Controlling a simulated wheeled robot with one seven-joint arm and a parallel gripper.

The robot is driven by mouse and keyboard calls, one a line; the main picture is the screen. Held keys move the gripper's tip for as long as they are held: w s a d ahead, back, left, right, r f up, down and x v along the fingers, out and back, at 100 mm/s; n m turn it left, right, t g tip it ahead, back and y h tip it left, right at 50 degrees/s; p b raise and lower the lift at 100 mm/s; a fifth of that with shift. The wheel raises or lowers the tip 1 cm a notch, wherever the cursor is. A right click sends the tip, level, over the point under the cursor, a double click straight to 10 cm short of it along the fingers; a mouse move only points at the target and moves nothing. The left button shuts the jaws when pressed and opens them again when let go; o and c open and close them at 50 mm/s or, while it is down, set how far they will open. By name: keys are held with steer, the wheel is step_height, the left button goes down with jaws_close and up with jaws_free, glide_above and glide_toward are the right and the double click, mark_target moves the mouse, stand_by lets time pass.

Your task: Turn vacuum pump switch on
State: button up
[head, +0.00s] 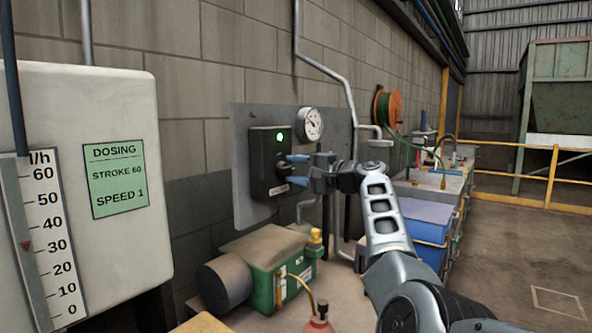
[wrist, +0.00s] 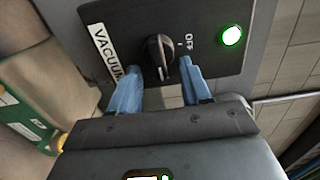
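The vacuum switch is a black box (head: 264,160) on a grey wall panel, with a lit green lamp (head: 279,137). In the wrist view its black rotary knob (wrist: 158,52) shows beside the letters OFF, with a VACUUM label (wrist: 104,50) to the left and the lit green lamp (wrist: 232,36) to the right. My gripper (head: 288,169) is at the front of the box. Its two blue fingers straddle the knob in the wrist view (wrist: 157,82). The right finger is close to the knob; a gap shows at the left finger. Contact cannot be told.
A round gauge (head: 311,124) is on the panel to the right of the box. A green pump with a grey motor (head: 262,268) stands below. A white dosing cabinet (head: 120,230) is at left. Blue bins (head: 415,215) stand behind my arm; open floor lies at right.

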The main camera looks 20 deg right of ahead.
steer(key=shift+o, duration=0.7)
steer(key=shift+r, duration=0.1)
steer(key=b+v, duration=0.1)
steer(key=v, duration=0.6)
steer(key=shift+s+d+b, duration=0.25)
steer(key=shift+s+b, duration=0.05)
